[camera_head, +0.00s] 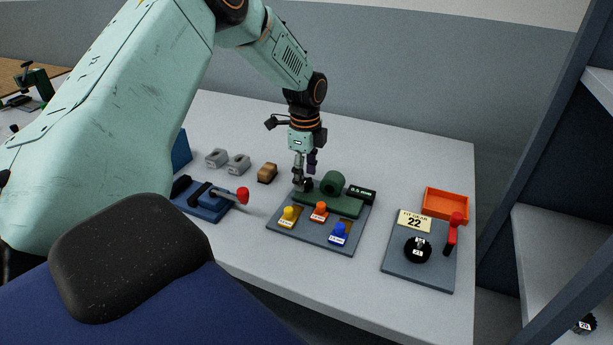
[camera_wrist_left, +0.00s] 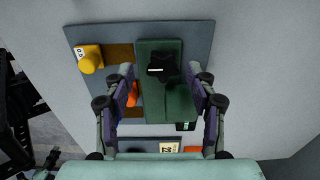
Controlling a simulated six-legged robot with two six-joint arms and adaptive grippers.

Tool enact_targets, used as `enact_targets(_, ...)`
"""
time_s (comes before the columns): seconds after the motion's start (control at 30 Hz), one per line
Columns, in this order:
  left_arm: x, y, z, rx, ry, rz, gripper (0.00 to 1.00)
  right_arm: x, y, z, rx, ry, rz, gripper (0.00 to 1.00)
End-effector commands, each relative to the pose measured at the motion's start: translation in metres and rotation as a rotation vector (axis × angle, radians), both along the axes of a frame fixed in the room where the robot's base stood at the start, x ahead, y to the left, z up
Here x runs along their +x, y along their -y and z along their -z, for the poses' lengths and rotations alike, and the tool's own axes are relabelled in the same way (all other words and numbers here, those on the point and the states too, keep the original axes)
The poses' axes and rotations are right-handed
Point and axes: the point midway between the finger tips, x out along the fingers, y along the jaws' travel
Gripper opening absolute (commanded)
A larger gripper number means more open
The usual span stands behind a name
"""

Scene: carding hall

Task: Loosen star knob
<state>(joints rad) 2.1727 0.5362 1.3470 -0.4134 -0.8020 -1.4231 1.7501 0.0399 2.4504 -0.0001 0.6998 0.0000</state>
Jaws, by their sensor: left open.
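The black star knob (camera_wrist_left: 162,67) sits on the green block (camera_wrist_left: 165,98) in the left wrist view. My left gripper (camera_wrist_left: 163,78) is open, with one finger on each side of the knob and clear space between fingers and knob. In the head view my left gripper (camera_head: 303,187) points down at the left end of the green fixture (camera_head: 328,200), where the knob is hard to tell from the dark fingertips. The fixture stands on a grey plate (camera_head: 310,238) and carries a green cylinder (camera_head: 333,182) and a dark label. My right gripper is not in view.
Yellow (camera_head: 288,216), orange (camera_head: 320,211) and blue (camera_head: 338,233) tagged blocks stand on the plate's front. A blue device with a red-knobbed lever (camera_head: 242,195) is left. A "FIT GEAR 22" plate (camera_head: 400,265) and orange tray (camera_head: 445,204) are right. The table's back is clear.

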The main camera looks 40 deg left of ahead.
Motion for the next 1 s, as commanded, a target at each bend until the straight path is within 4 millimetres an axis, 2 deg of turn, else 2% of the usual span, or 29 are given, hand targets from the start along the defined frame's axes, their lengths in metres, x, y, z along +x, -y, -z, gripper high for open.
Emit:
enact_targets(0.1,0.0009,0.0001,0.0085,0.002,-0.001,0.0,0.57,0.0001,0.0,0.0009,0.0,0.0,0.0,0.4)
enact_targets(0.4,0.0036,0.0005,0.0101,0.001,0.001,0.0,0.57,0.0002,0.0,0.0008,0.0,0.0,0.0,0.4)
enact_targets(1.0,0.0039,-0.0004,0.01,0.002,0.0,0.0,0.06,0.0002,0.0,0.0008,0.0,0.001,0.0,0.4)
